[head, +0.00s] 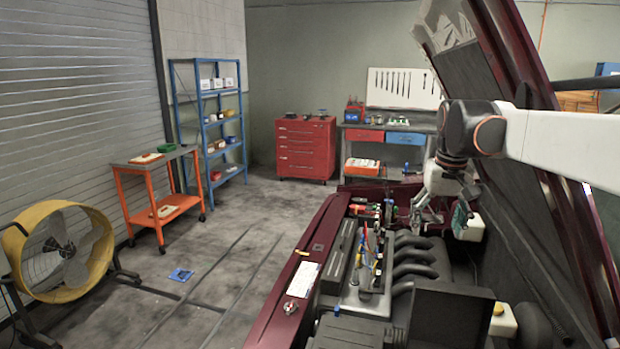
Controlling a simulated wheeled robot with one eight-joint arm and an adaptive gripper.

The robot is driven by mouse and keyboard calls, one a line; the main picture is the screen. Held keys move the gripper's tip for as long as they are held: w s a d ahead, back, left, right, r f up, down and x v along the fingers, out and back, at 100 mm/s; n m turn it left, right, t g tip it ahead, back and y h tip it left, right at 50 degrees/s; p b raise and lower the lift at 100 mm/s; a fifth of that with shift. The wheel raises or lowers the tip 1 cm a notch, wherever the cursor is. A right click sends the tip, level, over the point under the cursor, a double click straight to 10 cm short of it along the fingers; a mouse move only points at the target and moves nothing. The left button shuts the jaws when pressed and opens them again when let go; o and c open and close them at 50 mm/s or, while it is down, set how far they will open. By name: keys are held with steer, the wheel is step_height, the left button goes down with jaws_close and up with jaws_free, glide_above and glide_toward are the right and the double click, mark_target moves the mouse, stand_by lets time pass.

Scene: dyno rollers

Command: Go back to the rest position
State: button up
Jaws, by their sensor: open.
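My gripper (440,215) hangs from my white arm, which reaches in from the right edge of the head view. It is open above the far part of the engine bay of a dark red car (295,270). No object shows between its fingers, though they are small in the picture. The engine (415,258) with its dark curved pipes lies below and nearer. Several small tools and coloured parts lie in a grey tray (366,301) on the engine, left of my gripper.
The raised hood (490,75) stands close to my arm on the right. A yellow fan (60,250), an orange cart (165,207), blue shelves (207,122), a red tool cabinet (305,150) and a workbench (385,131) stand around. The floor (235,240) left of the car is mostly clear.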

steer(key=s+a+f+t, duration=0.1)
steer(key=s+a, duration=0.2)
steer(key=s, duration=0.4)
steer(key=s+a+f+t, duration=0.1)
steer(key=s+a, duration=0.1)
steer(key=s, duration=0.5)
steer(key=s+a+f+n+t+b, duration=0.1)
steer(key=s+a+f+t, duration=0.2)
steer(key=s+f, duration=0.7)
steer(key=s, duration=0.4)
steer(key=shift+a, duration=0.4)
steer(key=shift+s, duration=0.1)
